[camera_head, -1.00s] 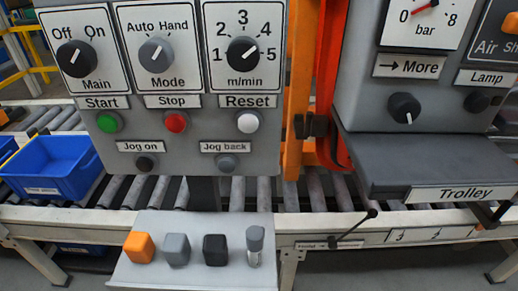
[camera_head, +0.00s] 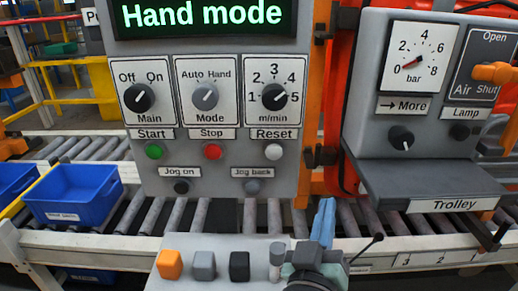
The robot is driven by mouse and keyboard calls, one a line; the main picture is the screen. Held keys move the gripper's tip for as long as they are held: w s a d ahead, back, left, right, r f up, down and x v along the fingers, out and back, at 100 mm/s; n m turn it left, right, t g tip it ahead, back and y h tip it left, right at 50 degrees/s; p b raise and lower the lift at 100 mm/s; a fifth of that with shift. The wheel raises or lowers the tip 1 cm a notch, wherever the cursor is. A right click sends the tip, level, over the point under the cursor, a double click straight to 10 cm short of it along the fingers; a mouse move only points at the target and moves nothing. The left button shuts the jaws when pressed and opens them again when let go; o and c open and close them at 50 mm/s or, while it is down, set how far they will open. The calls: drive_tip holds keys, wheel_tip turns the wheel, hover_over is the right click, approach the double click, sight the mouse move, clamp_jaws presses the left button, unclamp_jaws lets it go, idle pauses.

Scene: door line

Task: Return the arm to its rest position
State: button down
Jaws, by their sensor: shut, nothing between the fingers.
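My gripper (camera_head: 325,205) shows at the bottom of the head view, right of centre. Its blue fingers are shut together and point up and away, with nothing visible between them. The dark round wrist part (camera_head: 312,283) is below them, cut off by the picture edge. The fingers are in front of the rollers and white rail, below the grey control panel (camera_head: 222,165). The grey-topped peg (camera_head: 277,255) on the small shelf (camera_head: 222,280) appears just left of the gripper; I cannot tell whether they touch.
Orange (camera_head: 169,265), grey (camera_head: 204,265) and black (camera_head: 239,266) blocks stand on the shelf. A blue bin (camera_head: 75,197) sits on the roller conveyor at left. The air box (camera_head: 425,130) and dark Trolley ledge (camera_head: 430,182) are at right. A black lever (camera_head: 367,248) sticks up right of the gripper.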

drive_tip(key=s+a+r+m+t+y+p, duration=0.1)
drive_tip(key=a+r+t, duration=0.15)
drive_tip(key=r, duration=0.85)
drive_tip(key=s+a+r+m+t+y+p, duration=0.1)
drive_tip(key=a+r+t, duration=0.15)
drive_tip(key=r, duration=0.75)
drive_tip(key=s+a+r+t+y, duration=0.2)
drive_tip(key=s+r, duration=0.3)
drive_tip(key=r, duration=0.3)
drive_tip(key=s+a+r+t+y+p, duration=0.1)
drive_tip(key=s+a+r, duration=0.3)
drive_tip(key=r, duration=0.5)
drive_tip(key=shift+s+n+t+y, duration=0.35)
drive_tip(key=shift+t+y, duration=0.15)
drive_tip(key=shift+y, duration=0.2)
drive_tip(key=shift+d+f, duration=0.1)
drive_tip(key=shift+d, duration=0.05)
